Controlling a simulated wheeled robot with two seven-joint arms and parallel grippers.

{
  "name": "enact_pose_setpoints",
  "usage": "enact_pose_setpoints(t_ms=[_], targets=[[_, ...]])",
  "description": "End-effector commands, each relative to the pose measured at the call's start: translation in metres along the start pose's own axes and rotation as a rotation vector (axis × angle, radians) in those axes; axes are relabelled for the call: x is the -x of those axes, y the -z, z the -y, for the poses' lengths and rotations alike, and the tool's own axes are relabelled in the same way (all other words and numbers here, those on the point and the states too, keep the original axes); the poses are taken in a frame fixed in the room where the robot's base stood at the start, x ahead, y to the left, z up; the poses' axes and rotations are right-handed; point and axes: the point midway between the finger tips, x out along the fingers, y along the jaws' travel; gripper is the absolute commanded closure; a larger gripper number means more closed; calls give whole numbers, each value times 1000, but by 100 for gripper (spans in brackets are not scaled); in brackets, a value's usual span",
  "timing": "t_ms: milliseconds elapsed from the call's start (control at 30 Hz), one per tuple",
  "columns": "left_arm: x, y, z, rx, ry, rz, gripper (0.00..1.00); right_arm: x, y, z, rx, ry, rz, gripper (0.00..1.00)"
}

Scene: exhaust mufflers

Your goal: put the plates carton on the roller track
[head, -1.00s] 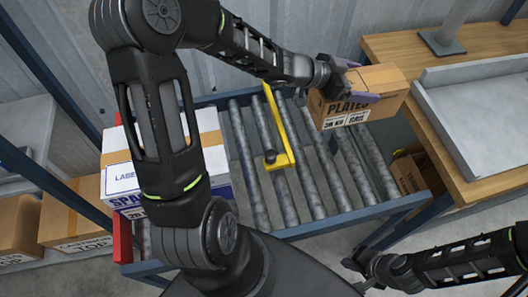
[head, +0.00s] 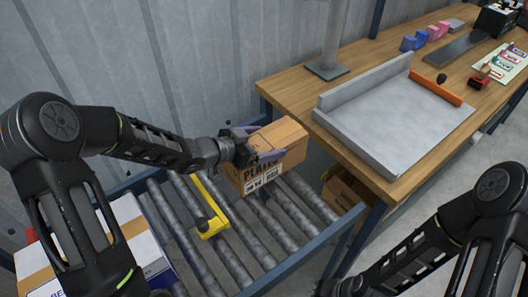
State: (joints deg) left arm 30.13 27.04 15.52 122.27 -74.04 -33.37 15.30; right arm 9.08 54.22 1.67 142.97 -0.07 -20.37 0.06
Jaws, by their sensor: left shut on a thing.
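The plates carton (head: 277,149) is a brown box with "PLATES" and a white label on its front. My left gripper (head: 258,152) is shut on it from the left side. The carton is over the right part of the roller track (head: 249,231), near the wooden bench. I cannot tell whether its underside touches the rollers. My right arm shows at the lower right, and its gripper is mostly cut off at the bottom edge, so its jaws cannot be read.
A yellow bracket (head: 211,222) lies across the rollers left of the carton. A white and brown box (head: 140,241) stands at the track's left end. The wooden bench (head: 287,88) carries a grey tray (head: 395,121). Another carton (head: 343,190) sits below the bench. Rollers in front of the carton are bare.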

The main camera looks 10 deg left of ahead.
Motion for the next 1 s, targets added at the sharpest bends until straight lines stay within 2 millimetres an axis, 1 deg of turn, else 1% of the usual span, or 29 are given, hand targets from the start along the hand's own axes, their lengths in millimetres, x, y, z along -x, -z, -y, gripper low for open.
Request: enact_pose_setpoints(t_ms=[33, 267, 367, 500, 600, 1000], targets=[[0, 4, 0, -3, 0, -7, 82, 0, 0, 0, 0, 0, 0, 100], [0, 2, 0, -2, 0, -6, 82, 0, 0, 0, 0, 0, 0, 100], [-4, -6, 0, -2, 0, -6, 82, -1, 0, 0, 0, 0, 0, 100], [-11, -22, 0, 1, -1, -6, 82, -3, 0, -1, 0, 0, 0, 100], [-14, -30, 0, -1, 1, -6, 82, -3, 0, -1, 0, 0, 0, 100], [-16, -34, 0, -3, 1, -7, 82, -6, 0, -2, 0, 0, 0, 100]])
